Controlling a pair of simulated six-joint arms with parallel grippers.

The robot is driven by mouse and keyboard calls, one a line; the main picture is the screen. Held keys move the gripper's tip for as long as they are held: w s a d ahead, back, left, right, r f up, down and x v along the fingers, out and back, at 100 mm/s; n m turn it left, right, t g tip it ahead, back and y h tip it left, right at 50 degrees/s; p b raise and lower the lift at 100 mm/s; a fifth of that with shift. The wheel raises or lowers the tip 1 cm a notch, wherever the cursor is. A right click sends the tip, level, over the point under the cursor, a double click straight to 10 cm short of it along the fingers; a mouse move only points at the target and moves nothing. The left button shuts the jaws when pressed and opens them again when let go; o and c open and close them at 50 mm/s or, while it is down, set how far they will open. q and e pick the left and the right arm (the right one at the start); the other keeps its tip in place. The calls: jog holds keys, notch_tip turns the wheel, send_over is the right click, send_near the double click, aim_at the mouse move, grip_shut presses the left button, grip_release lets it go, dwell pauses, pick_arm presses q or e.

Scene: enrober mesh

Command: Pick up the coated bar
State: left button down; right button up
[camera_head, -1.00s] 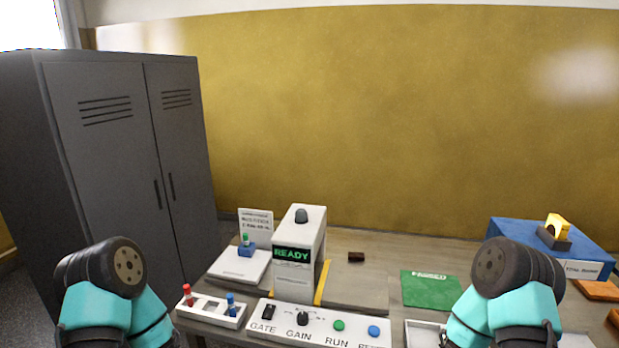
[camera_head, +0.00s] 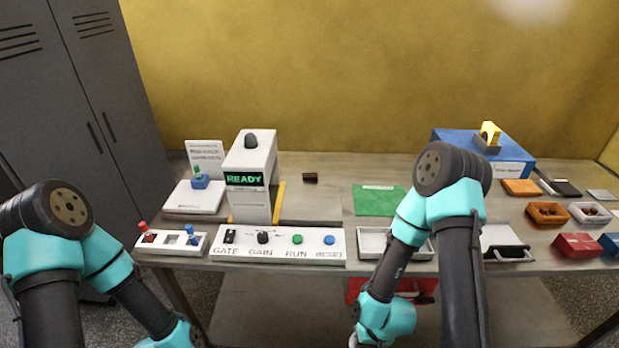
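A small dark brown bar (camera_head: 310,178), which looks like the coated bar, lies at the back of the grey-brown table, just right of the white machine (camera_head: 249,165) with a green READY display. Nothing touches it. My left arm comes in at the lower left and runs off the bottom edge; its gripper is out of the picture. My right arm bends down in front of the table, and its gripper is also not visible. Both arms are well in front of the bar and apart from it.
A control panel (camera_head: 277,245) with a knob and buttons lies along the front edge. A green mat (camera_head: 379,200) is right of the bar. A white tray (camera_head: 372,243), a blue box (camera_head: 470,146) and several small bins stand farther right. Table around the bar is clear.

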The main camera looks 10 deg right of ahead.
pick_arm(q)
jog(key=c, duration=1.8)
grip_release()
jog(key=o, duration=1.1)
jog(key=shift+w+d, duration=0.1)
